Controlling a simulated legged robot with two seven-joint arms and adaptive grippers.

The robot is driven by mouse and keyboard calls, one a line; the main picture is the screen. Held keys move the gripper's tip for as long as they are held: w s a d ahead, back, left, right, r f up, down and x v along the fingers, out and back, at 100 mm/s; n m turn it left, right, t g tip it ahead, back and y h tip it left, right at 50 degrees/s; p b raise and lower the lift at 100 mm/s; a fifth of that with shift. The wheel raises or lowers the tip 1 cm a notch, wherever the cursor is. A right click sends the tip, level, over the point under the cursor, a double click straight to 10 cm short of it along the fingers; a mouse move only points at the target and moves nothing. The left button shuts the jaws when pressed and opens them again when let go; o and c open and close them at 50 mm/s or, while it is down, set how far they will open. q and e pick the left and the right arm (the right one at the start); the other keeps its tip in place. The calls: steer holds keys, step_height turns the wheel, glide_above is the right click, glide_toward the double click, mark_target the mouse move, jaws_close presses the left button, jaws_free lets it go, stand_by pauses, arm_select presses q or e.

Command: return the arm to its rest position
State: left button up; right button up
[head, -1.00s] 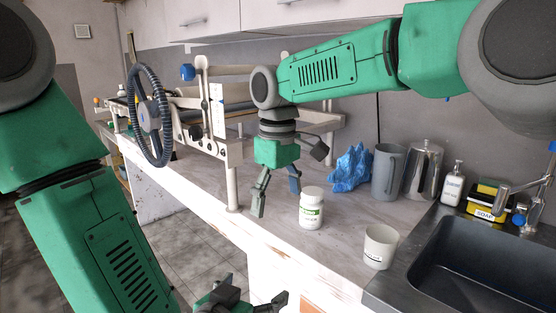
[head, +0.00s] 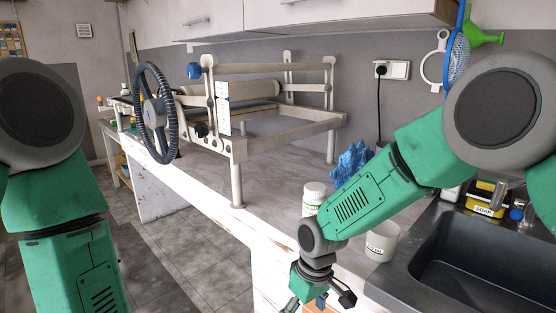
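My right arm comes in from the right and hangs down in front of the counter. Its gripper (head: 306,304) is at the bottom edge, partly cut off, below the counter top and apart from the objects; how far its fingers are apart cannot be told. My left arm hangs at the left edge; its gripper is out of the picture. A white jar with a green label (head: 313,195) stands upright on the counter, partly behind my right arm. A light cup (head: 381,243) stands upright near the sink, also partly covered by that arm.
A slab roller with a dark handwheel (head: 155,113) stands on the counter (head: 262,197) at left. Floor shows free at lower left.

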steer(key=s+d+f+m, duration=0.2)
steer(key=s+d+f, duration=0.4)
steer(key=s+f, duration=0.35)
arm_select(q)
steer(key=s+a+f+n+g+y, duration=0.1)
steer(key=s+a+f+g, duration=0.3)
steer(key=s+a+f, duration=0.2)
steer(key=s+a+f+n+g+y, duration=0.1)
steer(key=s+a+f+g+y, duration=0.1)
steer(key=s+a+f+g, duration=0.2)
steer(key=s+a+f, duration=0.3)
steer(key=s+a, duration=0.3)
steer(key=s, duration=0.4)
steer(key=shift+a+n, duration=0.15)
steer(key=shift+n, duration=0.25)
arm_select(e)
steer(key=s+d+f+m+h, duration=0.1)
steer(key=s+d+f+m, duration=0.1)
steer(key=s+d, duration=0.6)
steer(key=s+d+f+m+t, duration=0.1)
steer(key=s+d+f+m, duration=0.1)
steer(key=s+d, duration=0.6)
steer(key=s+m, duration=0.1)
steer(key=s, duration=0.4)
steer(key=shift+s+d+f+h, duration=0.2)
steer(key=shift+h, duration=0.2)
arm_select(q)
steer(key=shift+s, duration=0.1)
arm_select(e)
steer(key=shift+d, duration=0.1)
